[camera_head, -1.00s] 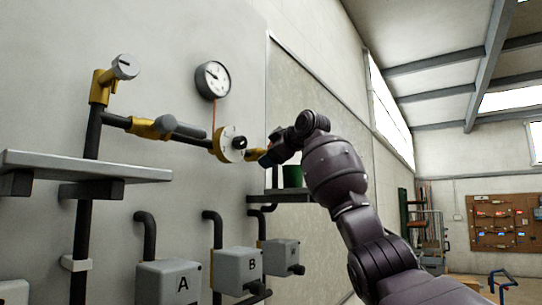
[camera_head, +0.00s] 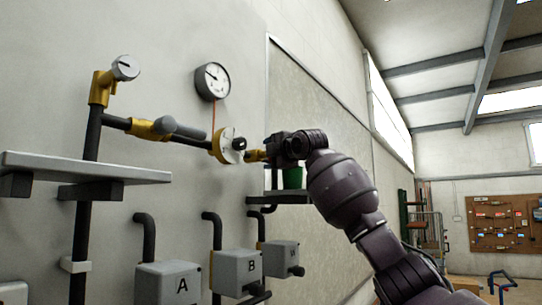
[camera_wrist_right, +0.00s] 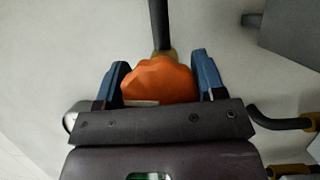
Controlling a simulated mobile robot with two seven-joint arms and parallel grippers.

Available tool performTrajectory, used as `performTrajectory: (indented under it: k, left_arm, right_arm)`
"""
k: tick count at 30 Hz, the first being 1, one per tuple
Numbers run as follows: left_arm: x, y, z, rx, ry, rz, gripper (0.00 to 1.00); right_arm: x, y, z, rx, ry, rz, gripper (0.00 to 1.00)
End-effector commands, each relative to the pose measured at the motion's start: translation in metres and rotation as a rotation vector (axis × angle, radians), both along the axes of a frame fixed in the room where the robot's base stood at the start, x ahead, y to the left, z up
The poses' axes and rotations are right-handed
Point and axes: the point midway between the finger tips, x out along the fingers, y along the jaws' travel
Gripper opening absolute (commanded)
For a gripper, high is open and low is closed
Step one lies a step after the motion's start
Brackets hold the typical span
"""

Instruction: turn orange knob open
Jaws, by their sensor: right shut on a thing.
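The orange knob (camera_wrist_right: 160,80) shows in the right wrist view, with a lobed edge and a pale mark low on its face. My right gripper (camera_wrist_right: 163,84) has its two blue fingers on either side of the knob and is shut on it. In the head view my right gripper (camera_head: 266,154) is at the right end of the brass pipe fitting (camera_head: 254,156), and the knob is hidden behind the gripper and wrist. My left gripper is in neither view.
A pale dial with a black centre (camera_head: 231,146) sits just left of my right gripper. A gauge (camera_head: 212,81) hangs above it. A green container (camera_head: 292,177) stands on a small shelf behind my wrist. Grey boxes A (camera_head: 168,284) and B (camera_head: 236,270) are below.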

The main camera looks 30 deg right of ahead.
Motion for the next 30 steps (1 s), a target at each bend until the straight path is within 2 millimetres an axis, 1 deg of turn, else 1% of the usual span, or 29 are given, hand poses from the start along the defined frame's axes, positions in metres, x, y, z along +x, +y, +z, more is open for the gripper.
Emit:
performTrajectory:
  k: [9, 23, 24, 28, 29, 30]
  left_arm:
    - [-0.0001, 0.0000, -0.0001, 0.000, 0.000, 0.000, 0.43]
    - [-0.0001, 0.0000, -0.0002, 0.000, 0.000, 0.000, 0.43]
    - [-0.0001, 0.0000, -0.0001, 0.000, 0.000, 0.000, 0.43]
    - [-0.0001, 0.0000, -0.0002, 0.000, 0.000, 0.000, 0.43]
    - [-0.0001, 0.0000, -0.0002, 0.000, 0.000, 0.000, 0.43]
    - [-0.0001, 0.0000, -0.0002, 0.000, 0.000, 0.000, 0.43]
  right_arm:
    - [0.0003, 0.0003, -0.0005, -0.089, -0.034, 0.000, 0.39]
    - [0.0003, 0.0002, -0.0004, -0.103, -0.039, 0.000, 0.39]
    - [0.0003, 0.0002, -0.0004, -0.103, -0.039, 0.000, 0.66]
    - [0.0003, 0.0002, -0.0001, -0.102, -0.040, 0.000, 0.86]
    - [0.0002, 0.0002, -0.0001, -0.102, -0.040, 0.000, 0.89]
    - [0.0002, 0.0002, 0.0000, -0.101, -0.040, 0.000, 0.89]
